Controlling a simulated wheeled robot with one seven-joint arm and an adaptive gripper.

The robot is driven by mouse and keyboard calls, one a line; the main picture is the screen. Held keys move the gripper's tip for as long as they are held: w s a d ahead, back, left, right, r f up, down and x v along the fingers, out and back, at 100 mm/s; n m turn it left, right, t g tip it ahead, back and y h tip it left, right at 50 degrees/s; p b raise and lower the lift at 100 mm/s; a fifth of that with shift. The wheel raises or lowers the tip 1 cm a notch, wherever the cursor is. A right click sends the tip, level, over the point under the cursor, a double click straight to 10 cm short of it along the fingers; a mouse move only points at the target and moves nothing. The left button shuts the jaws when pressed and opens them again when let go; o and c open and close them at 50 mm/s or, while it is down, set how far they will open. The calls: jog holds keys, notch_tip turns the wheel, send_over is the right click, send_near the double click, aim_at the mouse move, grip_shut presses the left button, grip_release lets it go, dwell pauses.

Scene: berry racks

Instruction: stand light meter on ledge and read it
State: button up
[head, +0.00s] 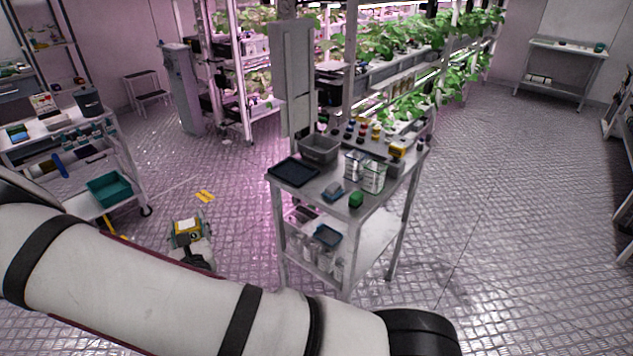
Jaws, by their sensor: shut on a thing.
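My gripper (190,245) is low at the left centre, beyond my arm, shut on a small boxy yellow device (187,227) with a dark round mark. This device appears to be the light meter; its reading is too small to make out. It is held above the floor, left of the grey cart and apart from it. The plant rack (352,60) stands behind the cart, with shelf edges lit pink and white. I cannot tell which edge is the ledge.
The grey cart (312,190) carries a dark tray (293,171), a grey bin (320,150), wire baskets and several small coloured items. A white trolley with a teal crate (110,188) stands at left. The floor at right is clear.

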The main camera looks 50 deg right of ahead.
jog(key=s+d+f+m+g+h+b, duration=0.1)
jog(key=d+m+g+h+b, duration=0.25)
jog(key=d, duration=0.45)
jog(key=s+d+f+m+g+h+b, duration=0.1)
jog(key=d+f+m+g+h+b, duration=0.2)
jog(key=d, duration=0.5)
jog(key=s+d+r+m+g+h, duration=0.2)
jog(key=s+d+g, duration=0.15)
jog(key=d, duration=0.35)
jog(key=s+d+r+m+g+h+b, duration=0.1)
jog(key=s+d+m+g, duration=0.1)
jog(key=s+d, duration=0.35)
jog(key=s+d+r+m+g+h, duration=0.2)
jog(key=s+d+g, duration=0.1)
jog(key=d, duration=0.6)
jog(key=w+d, duration=0.2)
jog(key=w, duration=0.2)
jog(key=w+d+f, duration=0.1)
jog(key=w+d, duration=0.2)
jog(key=w, duration=0.1)
jog(key=w+d+f+b, duration=0.1)
jog(key=w+d, duration=0.2)
jog(key=w, duration=0.2)
jog(key=shift+w+d, duration=0.1)
jog(key=shift+d, duration=0.05)
jog(key=shift+f, duration=1.65)
jog(key=shift+f, duration=0.15)
jog(key=o, duration=1.2)
jog(key=shift+o, duration=0.2)
